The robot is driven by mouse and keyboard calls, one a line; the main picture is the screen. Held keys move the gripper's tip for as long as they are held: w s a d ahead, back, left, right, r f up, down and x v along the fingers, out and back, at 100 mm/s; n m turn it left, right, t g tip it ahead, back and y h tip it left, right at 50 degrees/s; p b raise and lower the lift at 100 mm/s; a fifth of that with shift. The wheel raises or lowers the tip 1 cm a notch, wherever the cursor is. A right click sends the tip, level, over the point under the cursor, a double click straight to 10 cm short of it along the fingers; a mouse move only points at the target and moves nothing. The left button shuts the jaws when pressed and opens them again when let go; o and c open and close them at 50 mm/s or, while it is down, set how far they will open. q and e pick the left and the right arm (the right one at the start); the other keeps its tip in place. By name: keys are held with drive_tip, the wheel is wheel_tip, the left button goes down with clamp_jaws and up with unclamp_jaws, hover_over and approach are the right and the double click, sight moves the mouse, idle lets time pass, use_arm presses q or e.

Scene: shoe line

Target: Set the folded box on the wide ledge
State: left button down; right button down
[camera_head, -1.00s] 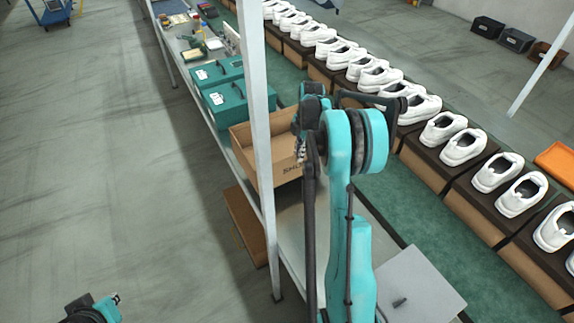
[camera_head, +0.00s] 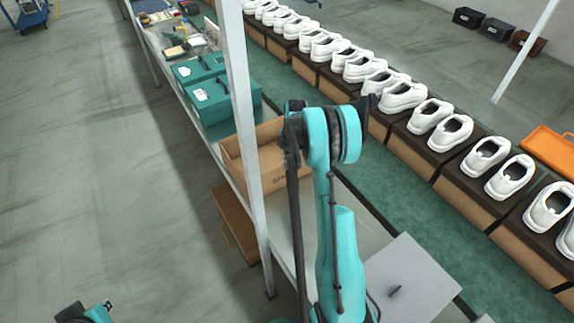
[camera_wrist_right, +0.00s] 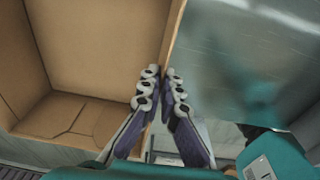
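The open brown cardboard box (camera_head: 262,165) is on or just above the long grey ledge (camera_head: 283,232), behind a white post; I cannot tell whether its bottom touches. My right arm's teal elbow covers its right side and the right gripper in the head view. In the right wrist view, the right gripper (camera_wrist_right: 161,78) has its fingers on either side of the box's wall (camera_wrist_right: 172,35), closed on it. The box's inside (camera_wrist_right: 95,45) looks empty. My left gripper (camera_head: 105,304) is at the bottom left corner, far from the box; its fingers are too small to read.
Teal cases (camera_head: 222,97) stand on the ledge beyond the box. The white post (camera_head: 243,120) rises in front. A brown board or box (camera_head: 234,218) lies lower down. White shoes on dark boxes (camera_head: 445,150) line the green conveyor. A grey panel (camera_head: 415,285) is at the lower right.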

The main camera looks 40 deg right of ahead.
drive_tip(key=c, duration=1.7)
unclamp_jaws()
drive_tip(key=shift+f, duration=0.1)
drive_tip(key=shift+r, duration=0.55)
drive_tip(key=r+p, duration=0.1)
drive_tip(key=r, duration=0.2)
drive_tip(key=d+r, duration=0.1)
drive_tip(key=r, duration=0.3)
drive_tip(key=r+p, duration=0.1)
drive_tip(key=r, duration=0.3)
drive_tip(key=shift+s+d+p, duration=0.15)
drive_tip(key=shift+d+p, duration=0.05)
drive_tip(key=shift+p, duration=0.15)
